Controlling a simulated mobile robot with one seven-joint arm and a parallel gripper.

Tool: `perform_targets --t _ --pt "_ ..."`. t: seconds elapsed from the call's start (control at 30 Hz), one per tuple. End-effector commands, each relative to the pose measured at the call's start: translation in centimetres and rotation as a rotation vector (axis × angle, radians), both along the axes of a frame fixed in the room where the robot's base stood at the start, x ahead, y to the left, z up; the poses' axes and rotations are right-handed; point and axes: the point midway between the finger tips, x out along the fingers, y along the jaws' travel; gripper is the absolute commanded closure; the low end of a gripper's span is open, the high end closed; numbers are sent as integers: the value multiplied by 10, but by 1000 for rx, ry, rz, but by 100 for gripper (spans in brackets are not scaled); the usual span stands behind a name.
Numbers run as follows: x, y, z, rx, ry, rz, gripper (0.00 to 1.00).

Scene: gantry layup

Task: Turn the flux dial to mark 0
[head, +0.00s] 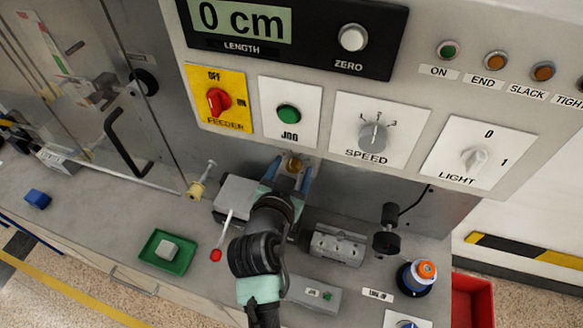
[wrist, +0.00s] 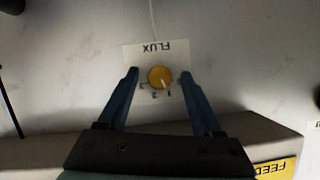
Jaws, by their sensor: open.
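The flux dial (wrist: 160,77) is a yellow round knob on a white plate (wrist: 140,55) lettered FLUX, upside down in the wrist view. Small marks run along its lower edge in that view. A pale pointer line on the knob points down and slightly right, close to a mark at lower right. In the head view my gripper (head: 292,170) reaches the wall below the panel, around the yellow dial (head: 295,163).
Above is the control panel with a feeder switch (head: 218,101), green JOG button (head: 288,114), speed dial (head: 373,135) and light switch (head: 474,158). A red-tipped lever (head: 216,254) and a grey block (head: 336,244) flank my arm. A green tray (head: 152,262) stands left.

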Motion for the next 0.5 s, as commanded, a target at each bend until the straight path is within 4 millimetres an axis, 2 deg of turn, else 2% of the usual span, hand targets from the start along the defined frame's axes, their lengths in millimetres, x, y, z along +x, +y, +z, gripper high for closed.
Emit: perform_targets --t 0.13,0.5 --pt "0 0 0 0 0 0 33" --pt "0 0 0 0 0 0 100"
